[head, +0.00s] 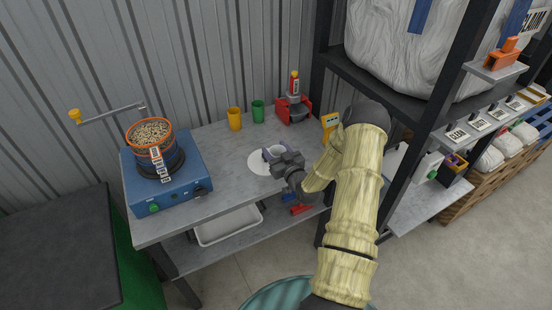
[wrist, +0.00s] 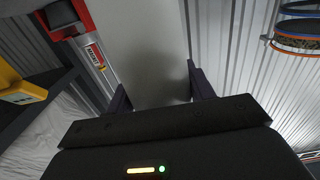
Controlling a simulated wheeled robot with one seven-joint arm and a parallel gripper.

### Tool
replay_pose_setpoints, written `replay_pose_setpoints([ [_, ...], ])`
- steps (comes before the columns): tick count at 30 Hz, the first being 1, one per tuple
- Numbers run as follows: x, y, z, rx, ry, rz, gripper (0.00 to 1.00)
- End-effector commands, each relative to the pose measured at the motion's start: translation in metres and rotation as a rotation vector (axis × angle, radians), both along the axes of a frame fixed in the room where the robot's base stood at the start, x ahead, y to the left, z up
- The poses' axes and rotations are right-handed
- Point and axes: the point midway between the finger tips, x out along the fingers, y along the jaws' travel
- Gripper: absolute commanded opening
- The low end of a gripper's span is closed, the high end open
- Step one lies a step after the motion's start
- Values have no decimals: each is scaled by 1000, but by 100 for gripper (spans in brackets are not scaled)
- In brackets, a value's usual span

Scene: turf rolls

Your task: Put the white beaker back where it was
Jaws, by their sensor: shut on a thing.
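The white beaker (head: 275,151) is in the head view near the middle of the grey worktable. My gripper (head: 275,155) is shut on it, with the jaws on its two sides. A flat white disc (head: 257,164) lies on the table just left of the beaker and partly behind my gripper. I cannot tell whether the beaker touches the disc or table or hangs just above. In the wrist view the beaker (wrist: 150,55) fills the gap between the dark fingers of my gripper (wrist: 160,90); its base is not clear there.
On the worktable (head: 222,190) stand a blue machine (head: 158,190) with a sieve of grain (head: 150,133), a yellow cup (head: 234,119), a green cup (head: 258,111) and a red device (head: 293,108). A yellow sign (head: 329,122) is near the right edge. The table front is clear.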

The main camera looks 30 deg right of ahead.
Motion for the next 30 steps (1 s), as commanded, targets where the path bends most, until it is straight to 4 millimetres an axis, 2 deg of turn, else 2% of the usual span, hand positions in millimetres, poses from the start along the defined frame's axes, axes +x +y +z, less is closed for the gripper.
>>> replay_pose_setpoints([
  [8,0,1,-1,0,-1,1,24],
  [19,1,3,-39,1,-1,3,24],
  [30,1,3,-44,0,-2,4,24],
])
